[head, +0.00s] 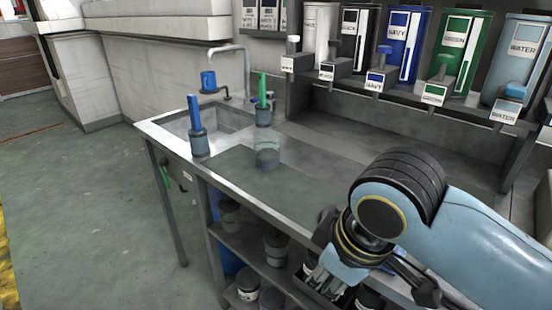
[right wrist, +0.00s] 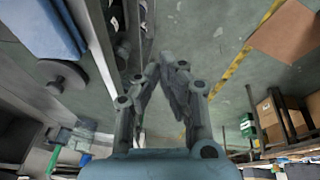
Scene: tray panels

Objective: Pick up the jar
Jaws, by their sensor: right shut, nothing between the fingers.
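A clear jar (head: 267,152) with a darker lower part stands upright on the workbench top (head: 235,178), near its middle. My right gripper (head: 322,272) is at the front edge of the bench, to the right of the jar and nearer to me, apart from it. In the right wrist view its two fingers (right wrist: 168,68) meet at the tips with nothing between them. I cannot make out the jar in that view. My left gripper is not in view.
Blue-handled (head: 197,125) and green-handled (head: 263,98) items in dark cups stand beside the sink (head: 215,125). Labelled dispensers (head: 405,40) line the back. Containers sit on the lower shelf (head: 255,255). The bench between jar and right arm is mostly clear.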

